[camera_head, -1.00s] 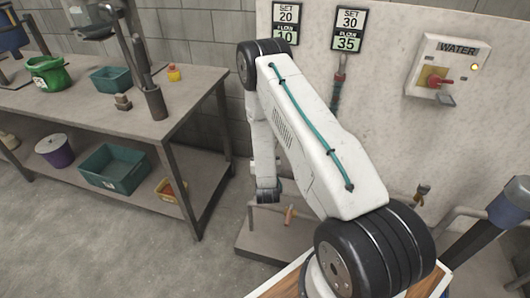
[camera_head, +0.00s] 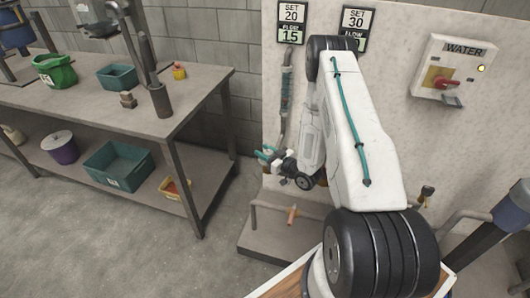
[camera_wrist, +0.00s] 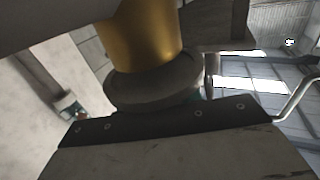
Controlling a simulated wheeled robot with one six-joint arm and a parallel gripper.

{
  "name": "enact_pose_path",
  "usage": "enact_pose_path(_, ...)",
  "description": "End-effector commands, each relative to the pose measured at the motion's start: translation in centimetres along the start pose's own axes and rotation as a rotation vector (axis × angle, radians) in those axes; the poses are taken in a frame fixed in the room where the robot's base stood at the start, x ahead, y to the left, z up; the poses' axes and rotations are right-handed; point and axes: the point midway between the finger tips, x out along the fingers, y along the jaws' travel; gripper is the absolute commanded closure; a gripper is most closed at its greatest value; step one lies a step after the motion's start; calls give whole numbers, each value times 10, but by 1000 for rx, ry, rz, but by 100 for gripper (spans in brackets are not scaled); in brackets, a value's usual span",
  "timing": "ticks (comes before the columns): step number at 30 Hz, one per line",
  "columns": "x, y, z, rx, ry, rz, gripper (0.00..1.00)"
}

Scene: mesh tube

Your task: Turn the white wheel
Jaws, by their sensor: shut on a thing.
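My gripper (camera_head: 270,154) is at the foot of the left pipe, low in front of the pale panel. In the wrist view a round, shaded grey disc (camera_wrist: 150,88), which I take for the white wheel, sits under a brass cylinder (camera_wrist: 140,35). My gripper is shut on it; its dark-edged jaw fills the bottom of that view. In the head view the wheel is mostly hidden by my gripper. The left sign (camera_head: 290,22) reads SET 20, FLOW 15. The right sign (camera_head: 354,24) reads SET 30; its flow number is covered by my arm.
A teal mesh tube (camera_head: 287,92) hangs on the left pipe. A WATER switch box (camera_head: 451,68) is at the right. A grey workbench (camera_head: 115,95) with bins stands at the left. A low grey plinth (camera_head: 285,233) lies below my gripper.

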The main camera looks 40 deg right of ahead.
Motion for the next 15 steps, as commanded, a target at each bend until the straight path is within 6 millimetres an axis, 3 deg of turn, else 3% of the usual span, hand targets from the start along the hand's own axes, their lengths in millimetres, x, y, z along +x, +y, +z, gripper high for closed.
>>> enact_pose_path(15, -1, -3, 2, 3, -4, -92, 88)
